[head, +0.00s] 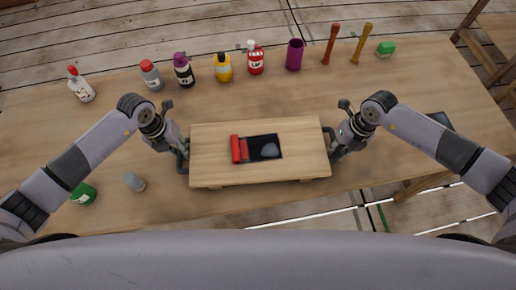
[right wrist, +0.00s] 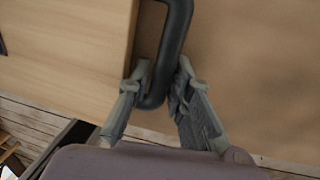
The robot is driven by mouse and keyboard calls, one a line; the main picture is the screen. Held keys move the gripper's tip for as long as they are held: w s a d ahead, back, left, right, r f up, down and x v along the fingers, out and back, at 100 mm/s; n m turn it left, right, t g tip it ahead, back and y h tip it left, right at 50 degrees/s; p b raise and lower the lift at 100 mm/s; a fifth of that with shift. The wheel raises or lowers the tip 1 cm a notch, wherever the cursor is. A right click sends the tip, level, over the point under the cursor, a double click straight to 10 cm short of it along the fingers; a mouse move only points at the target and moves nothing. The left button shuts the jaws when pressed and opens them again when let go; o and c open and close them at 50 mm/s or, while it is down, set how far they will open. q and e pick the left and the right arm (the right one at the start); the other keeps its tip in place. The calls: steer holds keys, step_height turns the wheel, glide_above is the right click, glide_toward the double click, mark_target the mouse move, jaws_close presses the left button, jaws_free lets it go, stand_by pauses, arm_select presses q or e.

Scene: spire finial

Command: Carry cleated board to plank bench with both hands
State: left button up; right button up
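The cleated board (head: 215,155) is a light wooden board lying level at the middle of the table's near side, with a dark handle at each end. On it are a small black mat (head: 277,140), two red cylinders (head: 240,149) and a grey rounded piece (head: 269,150). My left gripper (head: 182,150) is at the left handle; its finger gap is too small to tell. My right gripper (head: 334,150) is at the right handle. In the right wrist view the dark handle (right wrist: 172,55) sits between its fingers, which appear to touch it on both sides.
The wooden table (head: 330,95) carries several bottles, a purple cup (head: 294,54), two turned sticks (head: 330,44) and a green block (head: 385,48) along its back. A dark flat item (head: 440,120) lies at right.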

arm_select(q)
steer(key=shift+c, duration=0.3)
arm_select(e)
steer(key=shift+c, duration=0.4)
arm_select(q)
jaws_close()
arm_select(e)
jaws_close()
arm_select(q)
steer(key=shift+w+r, duration=0.1)
steer(key=shift+r, duration=0.05)
arm_select(e)
steer(key=shift+w+r, duration=0.1)
steer(key=shift+r, duration=0.05)
